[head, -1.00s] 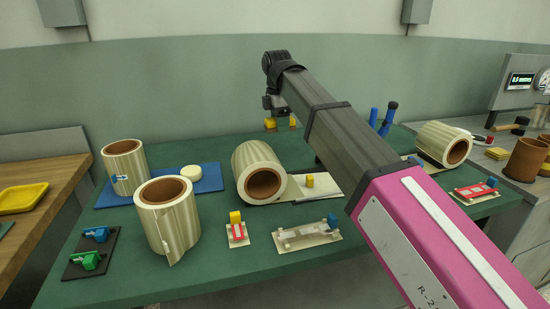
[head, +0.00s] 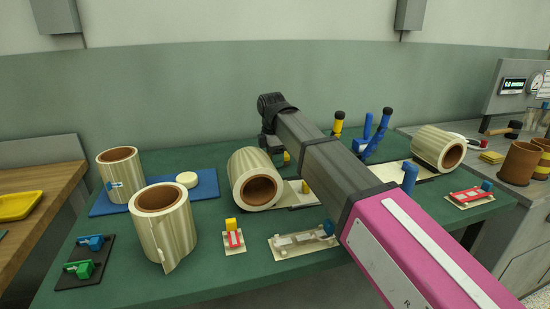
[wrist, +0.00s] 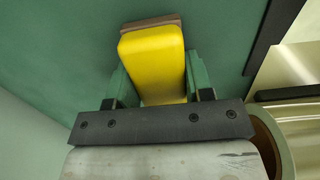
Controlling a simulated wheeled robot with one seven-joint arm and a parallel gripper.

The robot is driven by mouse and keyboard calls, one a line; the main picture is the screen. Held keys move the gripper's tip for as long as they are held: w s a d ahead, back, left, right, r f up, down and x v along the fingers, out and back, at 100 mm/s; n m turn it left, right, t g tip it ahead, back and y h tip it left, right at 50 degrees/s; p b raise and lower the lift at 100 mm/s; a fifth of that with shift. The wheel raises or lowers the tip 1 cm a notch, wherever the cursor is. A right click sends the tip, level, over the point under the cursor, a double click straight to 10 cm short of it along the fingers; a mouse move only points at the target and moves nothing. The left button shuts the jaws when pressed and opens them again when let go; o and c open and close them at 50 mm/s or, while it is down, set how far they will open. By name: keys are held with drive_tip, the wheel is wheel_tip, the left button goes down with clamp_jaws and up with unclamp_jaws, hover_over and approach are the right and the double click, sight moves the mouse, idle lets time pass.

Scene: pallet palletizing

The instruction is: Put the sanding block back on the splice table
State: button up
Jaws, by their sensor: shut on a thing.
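The sanding block, a yellow body with a brown layer along its far edge, fills the middle of the wrist view (wrist: 152,62). My gripper (wrist: 158,80) is shut on it, one finger on each side. The splice table is the green-topped table (head: 205,265) across the head view. My gripper is over its back part, behind the large roll lying on its side (head: 256,178). In the head view my arm hides much of the gripper, and only a small bit of yellow shows beside it. I cannot tell whether the block touches the tabletop.
Upright rolls (head: 162,222) stand at the left, one on a blue mat (head: 206,186). Another roll lies at the right (head: 437,148). Yellow and blue handles (head: 368,135) stand behind my arm. A dark strip (wrist: 272,35) lies right of the block. Bare green surface surrounds the block's far side.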

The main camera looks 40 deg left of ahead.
drive_tip(key=o, duration=1.2)
drive_tip(key=shift+f, duration=0.1)
drive_tip(key=shift+c, duration=0.2)
wheel_tip(320, 180, up, 12)
drive_tip(key=shift+s+a, duration=0.2)
drive_tip(key=shift+s, duration=0.1)
